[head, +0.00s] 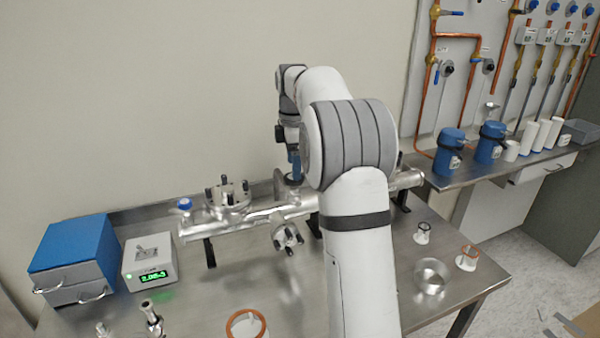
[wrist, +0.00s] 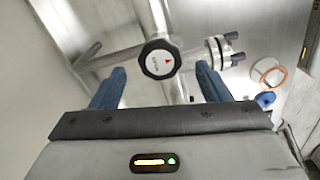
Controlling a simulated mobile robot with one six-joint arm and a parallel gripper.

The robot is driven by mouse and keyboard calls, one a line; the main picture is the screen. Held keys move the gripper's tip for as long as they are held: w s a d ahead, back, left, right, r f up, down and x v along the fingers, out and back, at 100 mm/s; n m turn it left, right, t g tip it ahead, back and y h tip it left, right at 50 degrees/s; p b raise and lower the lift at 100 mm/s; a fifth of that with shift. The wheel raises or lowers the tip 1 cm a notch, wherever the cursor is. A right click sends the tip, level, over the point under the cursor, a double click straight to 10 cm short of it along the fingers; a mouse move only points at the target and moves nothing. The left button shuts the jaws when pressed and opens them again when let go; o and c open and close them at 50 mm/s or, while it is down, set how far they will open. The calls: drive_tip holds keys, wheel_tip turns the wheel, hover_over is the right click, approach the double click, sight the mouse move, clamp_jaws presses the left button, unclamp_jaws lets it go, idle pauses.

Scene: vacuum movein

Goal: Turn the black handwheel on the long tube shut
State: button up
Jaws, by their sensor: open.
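The black handwheel (wrist: 158,59) shows in the wrist view with a pale centre disc and a red arrow mark. It sits by the long metal tube (head: 250,222), which lies across the bench in the head view. My gripper (wrist: 160,67) is open. Its blue fingers stand left and right of the handwheel in the picture, with a visible gap on each side. In the head view my gripper (head: 293,163) points down over the middle of the tube. My arm hides part of the tube there, and I cannot make out the handwheel clearly in that view.
Flanged ports (head: 228,195) stand on the tube. A blue-topped box (head: 75,245) and a gauge with a green display (head: 149,262) are at the left. A metal ring (head: 430,276) and small fittings lie at the right.

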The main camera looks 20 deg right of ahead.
drive_tip(key=shift+f, duration=1.6)
drive_tip(key=shift+c, duration=0.2)
